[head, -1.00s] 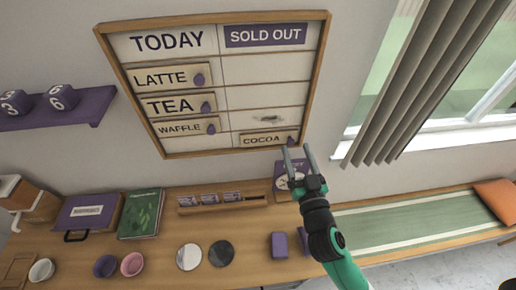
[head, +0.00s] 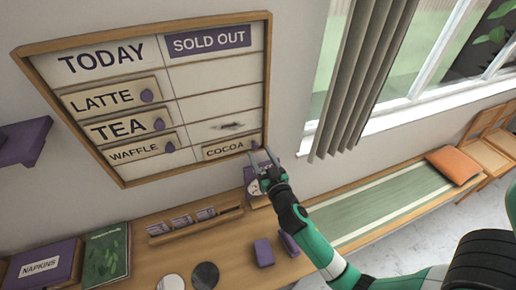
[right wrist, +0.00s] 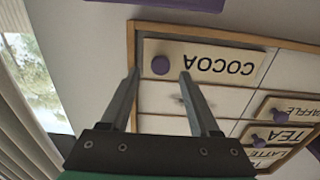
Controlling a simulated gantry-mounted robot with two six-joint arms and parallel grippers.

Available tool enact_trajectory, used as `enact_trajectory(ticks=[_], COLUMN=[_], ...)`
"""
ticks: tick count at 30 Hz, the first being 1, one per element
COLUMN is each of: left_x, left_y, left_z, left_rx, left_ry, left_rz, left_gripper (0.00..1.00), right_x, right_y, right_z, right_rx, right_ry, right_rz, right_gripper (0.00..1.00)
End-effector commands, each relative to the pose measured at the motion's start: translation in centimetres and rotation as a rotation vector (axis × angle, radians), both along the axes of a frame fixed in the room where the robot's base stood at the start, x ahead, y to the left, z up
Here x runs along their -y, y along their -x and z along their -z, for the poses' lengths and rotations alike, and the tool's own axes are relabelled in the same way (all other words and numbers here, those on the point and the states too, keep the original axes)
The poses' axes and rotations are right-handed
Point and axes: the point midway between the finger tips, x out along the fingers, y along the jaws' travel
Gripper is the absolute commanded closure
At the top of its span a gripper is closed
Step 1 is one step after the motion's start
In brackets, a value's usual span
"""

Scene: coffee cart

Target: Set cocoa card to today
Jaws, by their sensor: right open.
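The cocoa card (head: 231,148) sits in the bottom row of the SOLD OUT column on the wall board (head: 213,105). It also shows upside down in the right wrist view (right wrist: 215,63), with its purple knob (right wrist: 160,65) at one end. My right gripper (head: 261,159) is open at the board's lower right corner, near the knob. In the right wrist view its fingers (right wrist: 158,78) point toward the card with the knob between their tips; contact cannot be told. The TODAY column holds the latte (head: 100,97), tea (head: 117,130) and waffle (head: 131,153) cards. My left gripper is out of view.
A purple shelf (head: 22,142) is on the wall at left. Below the board, the wooden counter (head: 225,262) holds a card rack (head: 195,226), purple blocks (head: 263,252) and round discs. A grey curtain (head: 362,80) hangs right of the board.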

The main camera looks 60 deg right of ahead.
Motion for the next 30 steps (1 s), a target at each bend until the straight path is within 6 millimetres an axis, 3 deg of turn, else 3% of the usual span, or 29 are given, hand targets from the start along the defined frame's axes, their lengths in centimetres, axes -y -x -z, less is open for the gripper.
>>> enact_trajectory(ticks=[6, 14, 24, 30], left_x=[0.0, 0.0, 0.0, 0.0], left_y=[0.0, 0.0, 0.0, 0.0], left_z=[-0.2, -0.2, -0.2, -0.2], left_rx=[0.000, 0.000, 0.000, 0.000], left_ry=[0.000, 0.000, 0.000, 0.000], left_rz=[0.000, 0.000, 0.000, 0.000], left_gripper=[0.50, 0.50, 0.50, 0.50], right_x=[1.7, 1.8, 1.7, 1.7], right_y=[-1.7, -1.9, -1.8, -1.8], right_z=[0.0, 0.0, 0.0, 0.0], right_rx=[0.000, 0.001, 0.000, 0.000], right_ry=[0.000, 0.001, 0.000, 0.000], right_rz=[0.000, -0.001, -0.001, -0.001], right_gripper=[0.38, 0.38, 0.99, 1.00])
